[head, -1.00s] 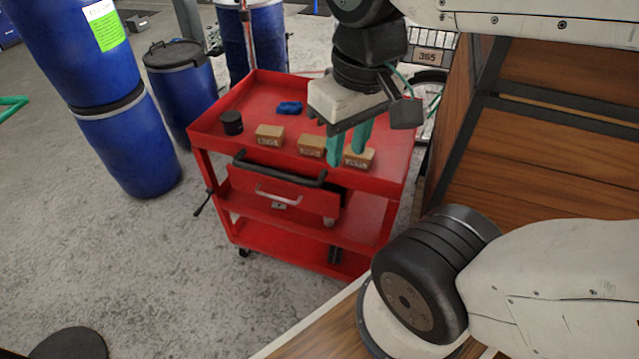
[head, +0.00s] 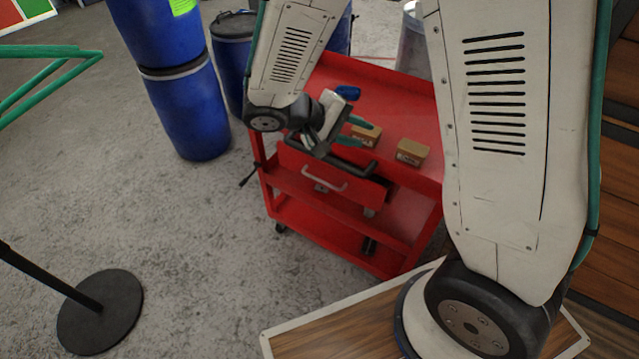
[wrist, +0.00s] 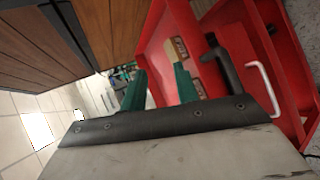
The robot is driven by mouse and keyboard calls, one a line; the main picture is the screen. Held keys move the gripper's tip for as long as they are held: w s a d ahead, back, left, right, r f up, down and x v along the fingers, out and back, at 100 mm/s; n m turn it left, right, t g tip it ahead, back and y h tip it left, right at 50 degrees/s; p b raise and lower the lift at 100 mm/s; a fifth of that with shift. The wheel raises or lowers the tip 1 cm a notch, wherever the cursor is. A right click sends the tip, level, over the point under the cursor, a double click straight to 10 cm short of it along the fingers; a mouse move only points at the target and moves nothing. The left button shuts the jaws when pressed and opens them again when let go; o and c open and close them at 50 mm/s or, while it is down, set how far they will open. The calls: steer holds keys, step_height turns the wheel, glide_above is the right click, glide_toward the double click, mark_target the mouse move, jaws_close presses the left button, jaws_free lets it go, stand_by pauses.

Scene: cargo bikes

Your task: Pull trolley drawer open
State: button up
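The red trolley (head: 400,205) stands in the middle of the head view. Its red drawer (head: 300,166) is under the top tray and carries a pale bar handle (head: 325,178). In the wrist view the handle (wrist: 264,88) is right of the fingers, clear of them. I cannot tell how far out the drawer stands. My gripper (head: 351,131) is tilted above the trolley's front edge, near the black push bar (head: 345,164). Its two green fingers are apart with nothing between them; they also show in the wrist view (wrist: 160,84).
Small brown boxes (head: 411,152) and a blue item (head: 348,92) lie on the trolley top. Blue barrels (head: 188,110) stand at the back left. A black round stand base (head: 100,310) is at lower left. The floor in front of the trolley is clear.

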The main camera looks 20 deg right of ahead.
steer(key=w+a+f+n+t, duration=0.2)
steer(key=a+f+t, duration=0.1)
steer(key=f, duration=0.5)
steer(key=w+a+f+n+t, duration=0.2)
steer(key=a+f+t, duration=0.2)
steer(key=f, duration=0.4)
steer(key=w+a+f+n+t, duration=0.2)
steer(key=a+f+n+t, duration=0.1)
steer(key=f, duration=0.6)
steer(key=x, duration=0.7)
steer(key=shift+w+d+r+h, duration=0.15)
steer(key=shift+w+r+h, duration=0.05)
steer(key=shift+h, duration=0.2)
jaws_close()
